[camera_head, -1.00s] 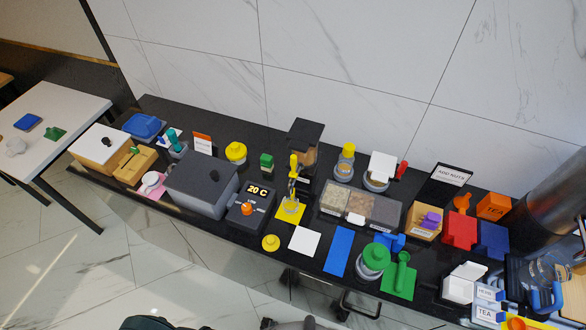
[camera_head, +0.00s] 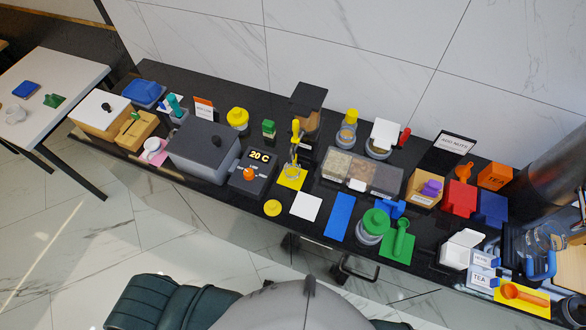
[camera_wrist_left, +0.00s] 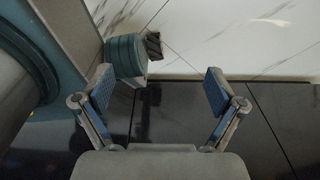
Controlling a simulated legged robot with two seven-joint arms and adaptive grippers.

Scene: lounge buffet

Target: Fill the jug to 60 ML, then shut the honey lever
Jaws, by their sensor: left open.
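The honey dispenser (camera_head: 308,101) stands at the back middle of the dark counter, with a dark top and an amber body. A yellow lever (camera_head: 295,129) stands upright at its front. A small clear jug (camera_head: 292,170) is below the lever on a yellow mat (camera_head: 297,182). The jug's level and markings are too small to read, and I cannot tell whether honey is flowing. My left gripper (camera_wrist_left: 159,90) is open and empty in the left wrist view, with floor and a pale wall or panel beyond it. Neither gripper shows in the head view.
A grey box (camera_head: 203,150) and a "20 C" display unit (camera_head: 252,175) stand left of the jug. A bin of grains (camera_head: 362,174) is to its right. A white card (camera_head: 306,206) and blue mat (camera_head: 340,217) lie in front.

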